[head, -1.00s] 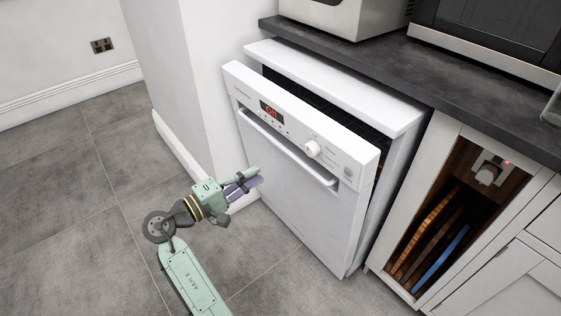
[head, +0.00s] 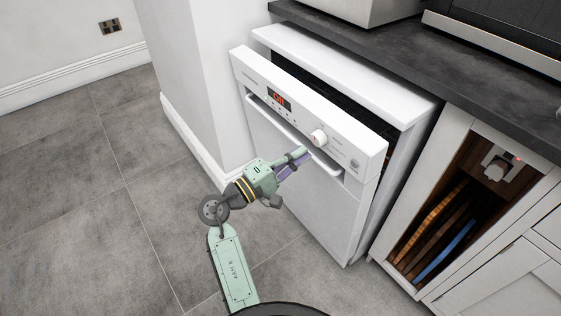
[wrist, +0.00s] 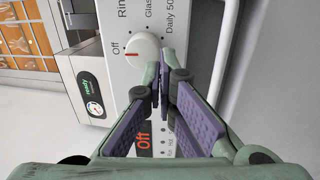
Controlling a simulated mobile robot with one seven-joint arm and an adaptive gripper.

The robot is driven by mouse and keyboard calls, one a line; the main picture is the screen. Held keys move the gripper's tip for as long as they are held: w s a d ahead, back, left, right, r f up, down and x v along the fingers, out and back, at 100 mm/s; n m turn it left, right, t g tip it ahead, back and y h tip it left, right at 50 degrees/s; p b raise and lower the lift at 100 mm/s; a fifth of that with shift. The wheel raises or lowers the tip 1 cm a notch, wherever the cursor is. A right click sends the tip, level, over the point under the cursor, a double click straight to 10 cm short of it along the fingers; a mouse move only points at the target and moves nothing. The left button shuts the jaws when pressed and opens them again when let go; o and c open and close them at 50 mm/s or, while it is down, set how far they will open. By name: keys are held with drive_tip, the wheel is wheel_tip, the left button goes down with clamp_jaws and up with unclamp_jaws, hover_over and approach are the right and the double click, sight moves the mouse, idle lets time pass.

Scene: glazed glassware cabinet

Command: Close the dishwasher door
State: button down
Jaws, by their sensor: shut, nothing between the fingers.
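The white dishwasher door (head: 303,186) is slightly ajar and tilted outward at the top, with a dark gap behind its upper edge. Its front has a red display (head: 279,99), a round white dial (head: 319,138) and a bar handle (head: 290,135). My gripper (head: 304,154) is in front of the door, over the handle's right part in the head view. Its fingers are together and empty. In the wrist view the fingertips (wrist: 165,76) overlap the control panel beside the dial (wrist: 143,50). I cannot tell whether they touch the door.
A dark worktop (head: 400,60) runs above the dishwasher. To the right is an open cupboard (head: 447,219) holding upright boards. A white wall (head: 190,80) stands close on the left. The grey tiled floor (head: 90,190) is clear on the left.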

drive_tip(key=shift+x, duration=0.9)
drive_tip(key=shift+w, duration=0.1)
